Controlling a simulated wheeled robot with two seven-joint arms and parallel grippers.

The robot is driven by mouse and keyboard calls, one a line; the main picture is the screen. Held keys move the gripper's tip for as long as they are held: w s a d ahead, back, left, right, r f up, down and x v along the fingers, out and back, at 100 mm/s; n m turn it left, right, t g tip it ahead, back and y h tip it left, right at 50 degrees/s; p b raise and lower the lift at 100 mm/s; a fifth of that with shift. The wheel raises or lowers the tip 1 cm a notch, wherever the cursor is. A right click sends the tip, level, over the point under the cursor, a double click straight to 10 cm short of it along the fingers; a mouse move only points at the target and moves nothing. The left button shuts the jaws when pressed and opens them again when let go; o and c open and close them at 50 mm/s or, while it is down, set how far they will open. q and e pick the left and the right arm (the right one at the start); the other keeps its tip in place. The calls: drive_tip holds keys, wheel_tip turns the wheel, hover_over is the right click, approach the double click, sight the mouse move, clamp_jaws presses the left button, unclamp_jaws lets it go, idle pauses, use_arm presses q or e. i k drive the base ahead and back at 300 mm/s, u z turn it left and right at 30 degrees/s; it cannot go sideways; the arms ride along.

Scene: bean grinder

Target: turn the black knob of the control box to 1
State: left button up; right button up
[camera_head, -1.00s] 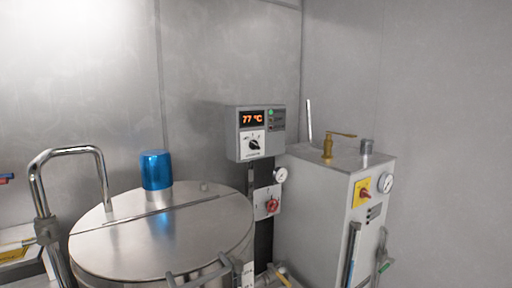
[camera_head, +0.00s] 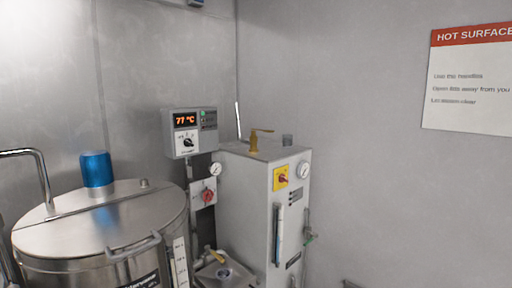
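The control box (camera_head: 189,133) is a grey box on the back wall, left of the room's corner. Its orange display reads 77 °C, with a green light and small dark buttons to the right of it. The black knob (camera_head: 188,146) sits on a white dial plate below the display; its pointer is too small to read surely. Neither of my grippers shows in the head view.
A steel kettle (camera_head: 98,222) with a closed lid, handle and blue cap stands at the left below the box. A red knob (camera_head: 207,195) and gauge sit under the box. A grey cabinet (camera_head: 237,200) with a brass valve stands right. A hot-surface sign (camera_head: 470,85) hangs right.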

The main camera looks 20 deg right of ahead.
sight(188, 142)
drive_tip(key=z, duration=0.55)
drive_tip(key=i, duration=0.3)
drive_tip(key=z, duration=0.9)
drive_tip(key=i, duration=1.75)
drive_tip(key=u, duration=0.25)
